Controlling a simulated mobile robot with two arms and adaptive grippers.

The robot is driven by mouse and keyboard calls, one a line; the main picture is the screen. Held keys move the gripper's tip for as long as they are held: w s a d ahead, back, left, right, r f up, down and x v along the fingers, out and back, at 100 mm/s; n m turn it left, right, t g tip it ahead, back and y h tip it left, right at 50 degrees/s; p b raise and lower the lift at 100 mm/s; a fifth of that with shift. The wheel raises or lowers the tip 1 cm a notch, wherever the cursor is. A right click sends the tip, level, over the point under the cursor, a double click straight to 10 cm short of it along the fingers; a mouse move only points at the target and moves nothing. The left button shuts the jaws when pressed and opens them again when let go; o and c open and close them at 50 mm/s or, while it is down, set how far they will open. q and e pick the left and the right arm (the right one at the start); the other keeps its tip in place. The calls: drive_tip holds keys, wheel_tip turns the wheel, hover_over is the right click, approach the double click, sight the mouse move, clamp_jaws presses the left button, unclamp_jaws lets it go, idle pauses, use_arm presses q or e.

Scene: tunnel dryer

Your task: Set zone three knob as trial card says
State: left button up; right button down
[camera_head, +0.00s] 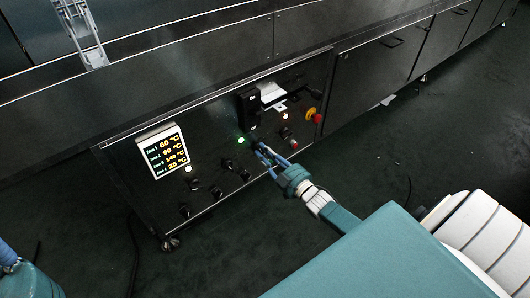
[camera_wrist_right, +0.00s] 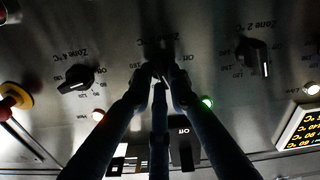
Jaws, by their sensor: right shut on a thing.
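The dryer's control panel (camera_head: 218,140) faces me in the head view. My right gripper (camera_head: 260,149) reaches it and is shut on the zone three knob, between the knobs marked Zone 4 (camera_wrist_right: 78,78) and Zone 2 (camera_wrist_right: 262,60). In the right wrist view, where labels are upside down, the fingertips (camera_wrist_right: 160,76) hide most of the held knob and its pointer, so its setting cannot be read. A white sheet (camera_head: 271,93) sits above the gripper; its writing is unreadable, and I cannot tell whether it is the trial card. My left gripper is out of view.
A lit display (camera_head: 164,151) lists Zone 3 at 140 °C. A black switch box (camera_head: 249,107) stands above the gripper. A red stop button (camera_head: 318,118) on yellow sits to the right. Several lower knobs (camera_head: 195,184) lie left.

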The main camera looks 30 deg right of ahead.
drive_tip(key=shift+f, duration=0.1)
drive_tip(key=c, duration=1.6)
unclamp_jaws()
drive_tip(key=shift+c, duration=0.2)
drive_tip(key=shift+s, duration=0.1)
drive_tip(key=s, duration=1.2)
drive_tip(key=shift+d, duration=0.45)
